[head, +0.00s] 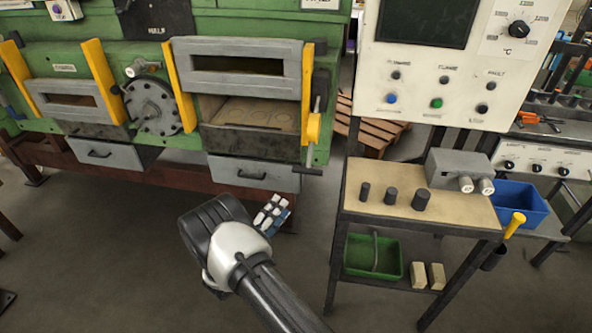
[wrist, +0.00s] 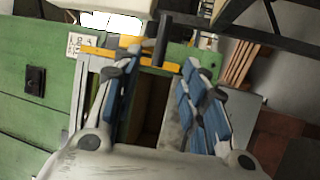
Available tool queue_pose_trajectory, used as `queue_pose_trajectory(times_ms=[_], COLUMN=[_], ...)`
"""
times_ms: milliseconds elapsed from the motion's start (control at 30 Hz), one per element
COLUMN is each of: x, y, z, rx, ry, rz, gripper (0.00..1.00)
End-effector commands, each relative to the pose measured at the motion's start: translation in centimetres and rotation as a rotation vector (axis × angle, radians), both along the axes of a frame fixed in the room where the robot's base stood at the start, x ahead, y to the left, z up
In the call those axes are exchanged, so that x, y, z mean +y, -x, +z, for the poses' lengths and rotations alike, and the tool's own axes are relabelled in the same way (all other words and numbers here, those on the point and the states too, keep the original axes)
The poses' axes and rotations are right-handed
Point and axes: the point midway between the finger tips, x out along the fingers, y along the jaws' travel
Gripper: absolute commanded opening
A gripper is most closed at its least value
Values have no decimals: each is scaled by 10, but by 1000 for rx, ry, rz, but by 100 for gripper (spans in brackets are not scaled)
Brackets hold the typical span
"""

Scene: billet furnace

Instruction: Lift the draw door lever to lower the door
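The right-hand furnace door (head: 245,66), a grey slab with a dark slot, sits raised between yellow guides above a chamber mouth. A lever with a thin upright rod (head: 317,103) is at the right side of this door, beside the yellow guide. My gripper (head: 272,212) is in front of the furnace, below and left of the lever and apart from it. In the wrist view my gripper (wrist: 160,100) is open, with blue pads apart and nothing held. A dark upright bar (wrist: 161,40) near a yellow strip shows beyond the fingers; I cannot tell whether it is the lever.
A grey drawer (head: 253,173) juts out under the right door. A second door (head: 62,86) and a round flanged plate (head: 153,106) are to the left. A bench (head: 385,201) with dark cylinders and a control panel (head: 440,65) stand right. Floor before the furnace is clear.

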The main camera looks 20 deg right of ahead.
Motion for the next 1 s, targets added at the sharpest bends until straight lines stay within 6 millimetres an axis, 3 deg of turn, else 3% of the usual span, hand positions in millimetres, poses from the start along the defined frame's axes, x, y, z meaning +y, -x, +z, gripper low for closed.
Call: queue_pose_trajectory(times_ms=[133,267,700,1000], x=[0,-14,-93,-131], y=[-4,-12,-62,-87], z=[-6,-3,18,29], rx=[-10,-10,-10,-8], ry=[6,5,6,5], rz=[27,24,21,22], gripper=[40,40,40,40])
